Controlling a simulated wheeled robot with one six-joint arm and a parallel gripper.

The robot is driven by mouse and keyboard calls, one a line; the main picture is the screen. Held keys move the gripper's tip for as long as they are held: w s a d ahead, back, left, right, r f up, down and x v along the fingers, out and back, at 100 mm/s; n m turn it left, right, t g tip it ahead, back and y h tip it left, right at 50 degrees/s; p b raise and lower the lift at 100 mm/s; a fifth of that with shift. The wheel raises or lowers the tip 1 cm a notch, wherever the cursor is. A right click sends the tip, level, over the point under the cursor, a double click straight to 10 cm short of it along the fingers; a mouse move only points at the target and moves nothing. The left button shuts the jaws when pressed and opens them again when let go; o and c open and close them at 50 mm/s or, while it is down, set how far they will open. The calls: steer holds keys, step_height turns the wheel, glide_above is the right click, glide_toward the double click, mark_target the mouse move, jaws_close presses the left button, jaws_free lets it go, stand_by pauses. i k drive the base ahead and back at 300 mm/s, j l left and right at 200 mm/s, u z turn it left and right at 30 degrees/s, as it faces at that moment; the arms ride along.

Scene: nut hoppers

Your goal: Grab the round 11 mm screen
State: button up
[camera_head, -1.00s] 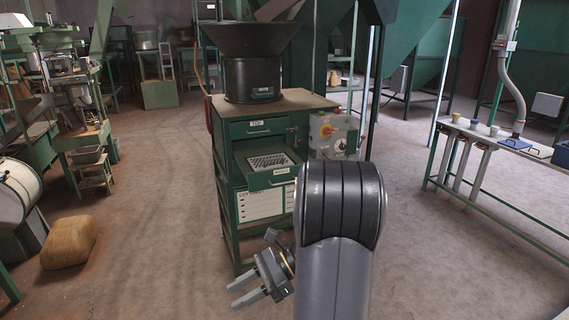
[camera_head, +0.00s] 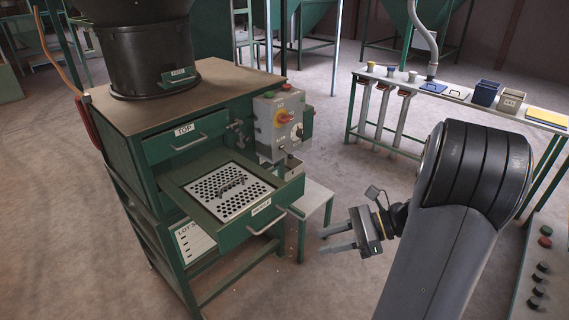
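A light metal screen (camera_head: 208,191) with round holes lies flat in a pulled-out green drawer (camera_head: 275,199) of the cabinet. It has a small dark handle in its middle. I cannot read the hole size. My gripper (camera_head: 322,241) is in front of the cabinet, to the right of the open drawer and apart from it. Its two grey fingers point left and are parted, with nothing between them.
The green cabinet (camera_head: 123,160) has a shut drawer labelled TOP (camera_head: 186,142) above the open one. A control box (camera_head: 279,122) with red and yellow knobs is on its right side. A bench (camera_head: 455,96) with bins stands behind right.

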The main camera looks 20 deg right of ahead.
mark_target(228, 191)
steer(key=i+l+z, duration=0.2)
steer(key=i+z, duration=0.2)
steer(key=i+l+z, duration=0.1)
steer(key=i+z, duration=0.7)
steer(key=i+u, duration=0.1)
steer(key=u, duration=0.3)
steer(key=i+u, duration=0.1)
steer(key=u, duration=0.65)
steer(key=i+l+u, duration=0.15)
steer(key=u, duration=1.5)
